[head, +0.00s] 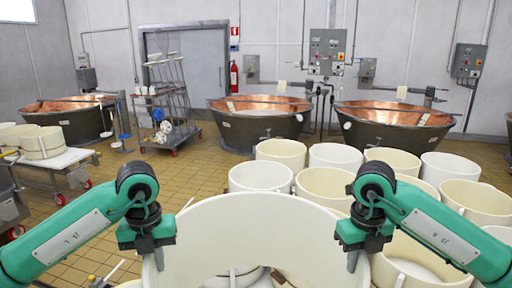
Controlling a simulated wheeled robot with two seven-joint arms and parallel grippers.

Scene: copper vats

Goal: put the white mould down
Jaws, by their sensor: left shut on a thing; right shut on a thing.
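The white mould (258,225) is a large cream-white round band, close in front of me at the bottom centre of the head view. My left gripper (154,258) is shut on its left rim. My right gripper (353,258) is shut on its right rim. The mould's lower part is cut off by the picture's bottom edge. I cannot tell whether it touches anything below.
Several similar white moulds (327,184) stand close together behind and to the right. Copper vats (260,104) line the back. A cart (168,112) stands before the grey door. A white table (50,160) is at left. Tiled floor (180,180) is open at left centre.

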